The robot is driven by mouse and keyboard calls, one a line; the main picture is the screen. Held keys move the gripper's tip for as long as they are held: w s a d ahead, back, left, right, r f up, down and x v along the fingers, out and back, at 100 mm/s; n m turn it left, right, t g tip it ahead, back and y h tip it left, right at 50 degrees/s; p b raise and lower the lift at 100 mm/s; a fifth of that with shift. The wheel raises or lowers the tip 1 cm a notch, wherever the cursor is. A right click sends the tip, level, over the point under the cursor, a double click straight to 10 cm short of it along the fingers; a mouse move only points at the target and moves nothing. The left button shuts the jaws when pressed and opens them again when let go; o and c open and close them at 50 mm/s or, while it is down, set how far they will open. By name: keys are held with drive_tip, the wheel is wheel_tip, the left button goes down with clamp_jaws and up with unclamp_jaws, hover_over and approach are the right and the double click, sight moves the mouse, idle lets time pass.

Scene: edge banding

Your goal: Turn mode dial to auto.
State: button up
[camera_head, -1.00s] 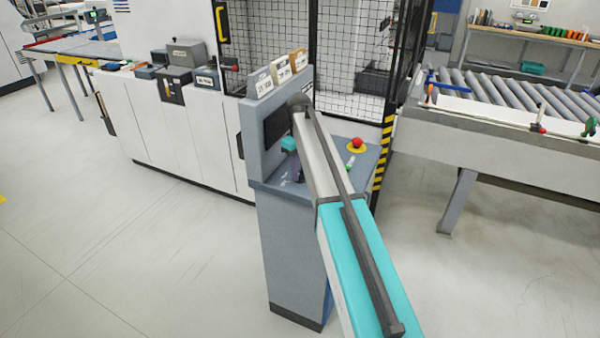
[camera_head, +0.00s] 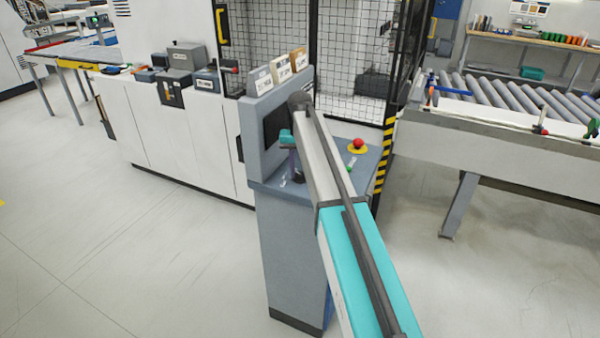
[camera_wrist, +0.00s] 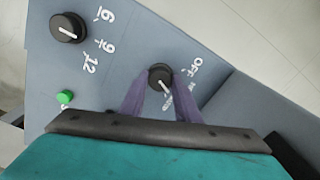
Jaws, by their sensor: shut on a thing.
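The mode dial (camera_wrist: 160,77) is a round black knob on the grey sloped panel of the console (camera_head: 290,240). In the wrist view its white pointer line runs down and to the right, away from the OFF label (camera_wrist: 191,66) and towards white lettering partly covered by a finger. Other lettering beside it is too blurred to read. My gripper (camera_wrist: 160,85) has its two purple fingers on either side of the dial and is shut on it. In the head view my arm hides most of the panel there.
A second black dial (camera_wrist: 68,27) with marks 6, 9 and 12 and a green button (camera_wrist: 65,97) sit on the same panel. A red emergency stop (camera_head: 358,143) is at the panel's right. The console's raised back (camera_head: 256,125) stands close beside my gripper.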

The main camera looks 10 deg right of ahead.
sight(300, 174)
drive_tip(key=shift+m+b, duration=0.35)
drive_tip(key=shift+m, duration=1.85)
drive_tip(key=o, duration=1)
drive_tip(key=shift+o, duration=0.2)
wheel_tip(300, 174, up, 14)
drive_tip(key=p, duration=0.7)
drive_tip(key=shift+f, duration=0.15)
